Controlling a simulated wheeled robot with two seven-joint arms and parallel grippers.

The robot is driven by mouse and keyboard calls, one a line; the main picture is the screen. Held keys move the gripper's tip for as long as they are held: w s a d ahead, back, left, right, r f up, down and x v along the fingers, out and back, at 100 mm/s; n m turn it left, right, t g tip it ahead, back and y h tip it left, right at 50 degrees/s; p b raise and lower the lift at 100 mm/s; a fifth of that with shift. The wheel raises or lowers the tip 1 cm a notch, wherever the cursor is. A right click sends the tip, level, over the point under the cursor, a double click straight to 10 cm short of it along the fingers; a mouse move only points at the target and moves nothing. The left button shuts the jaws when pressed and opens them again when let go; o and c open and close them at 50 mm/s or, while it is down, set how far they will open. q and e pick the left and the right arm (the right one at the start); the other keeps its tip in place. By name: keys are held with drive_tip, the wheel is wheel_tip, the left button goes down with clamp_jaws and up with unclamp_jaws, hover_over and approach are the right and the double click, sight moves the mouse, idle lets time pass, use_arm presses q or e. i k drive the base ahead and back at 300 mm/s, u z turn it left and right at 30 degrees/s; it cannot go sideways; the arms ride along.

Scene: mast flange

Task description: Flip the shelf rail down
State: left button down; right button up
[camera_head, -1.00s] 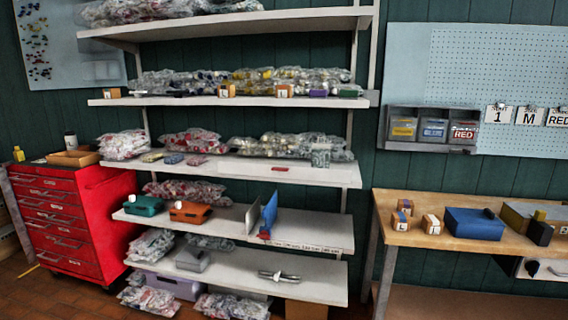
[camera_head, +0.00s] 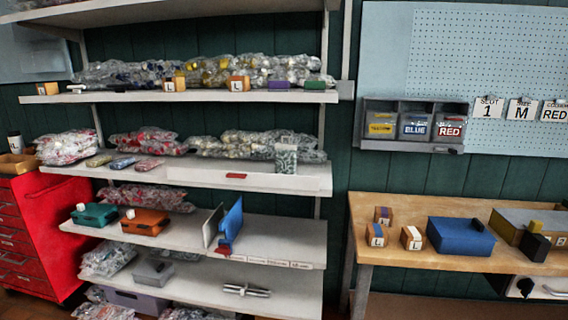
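A white rail-like strip (camera_head: 268,181) stands along the front of the middle shelf, on its right half. It has a small red tab (camera_head: 236,175) on its face. It appears to stand up above the shelf board, partly in front of clear bags of parts (camera_head: 262,146) and a patterned cup (camera_head: 286,158). Its hinge cannot be made out. Neither of my grippers shows in the head view.
The shelf below holds a teal case (camera_head: 95,214), an orange case (camera_head: 146,222) and a blue upright panel (camera_head: 231,222). A red tool cabinet (camera_head: 55,235) stands left. A wooden workbench (camera_head: 400,250) with boxes stands right.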

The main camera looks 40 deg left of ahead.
sight(282, 181)
drive_tip(key=u, duration=0.25)
drive_tip(key=i, duration=1)
drive_tip(key=u, duration=0.65)
